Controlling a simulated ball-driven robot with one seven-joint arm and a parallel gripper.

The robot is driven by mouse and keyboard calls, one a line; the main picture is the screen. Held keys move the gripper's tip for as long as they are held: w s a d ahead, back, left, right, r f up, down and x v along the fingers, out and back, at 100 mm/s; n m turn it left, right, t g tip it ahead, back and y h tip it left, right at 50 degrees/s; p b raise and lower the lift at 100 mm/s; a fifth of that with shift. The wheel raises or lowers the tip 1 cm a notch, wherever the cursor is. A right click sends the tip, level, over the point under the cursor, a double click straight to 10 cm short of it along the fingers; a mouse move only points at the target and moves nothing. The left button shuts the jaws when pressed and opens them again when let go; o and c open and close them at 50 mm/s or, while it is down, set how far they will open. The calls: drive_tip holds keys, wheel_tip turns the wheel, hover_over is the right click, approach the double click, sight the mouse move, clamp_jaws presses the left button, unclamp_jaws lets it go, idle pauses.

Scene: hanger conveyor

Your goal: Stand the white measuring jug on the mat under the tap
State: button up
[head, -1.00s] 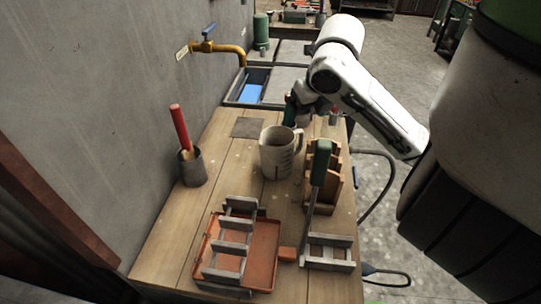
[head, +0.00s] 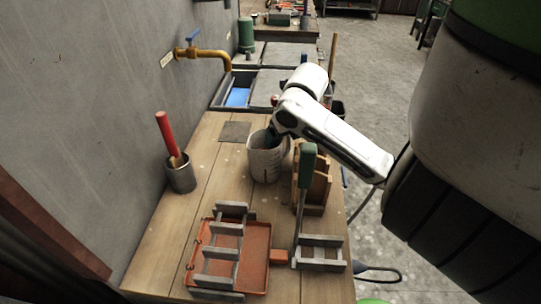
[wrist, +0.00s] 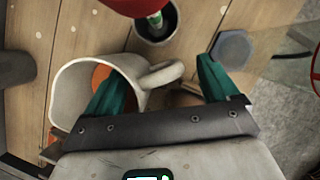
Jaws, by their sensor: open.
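The white measuring jug (head: 263,160) stands upright on the wooden bench, its handle to the right. In the wrist view its open mouth (wrist: 62,95) is at left and its handle (wrist: 163,76) reaches between the teal fingers of my gripper (wrist: 158,78). My gripper is open, one finger over the jug's mouth and the other beyond the handle. I cannot tell whether either finger touches it. The brass tap (head: 206,54) juts from the wall over the sink. A blue mat (head: 238,97) lies in the sink below the spout.
A grey square (head: 235,131) lies flat on the bench between jug and sink. A metal pot with a red-handled tool (head: 181,176) stands left. A wooden rack (head: 318,186) stands close right of the jug. An orange tray (head: 256,262) and metal frames are in front.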

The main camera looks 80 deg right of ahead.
clamp_jaws()
idle(0.8)
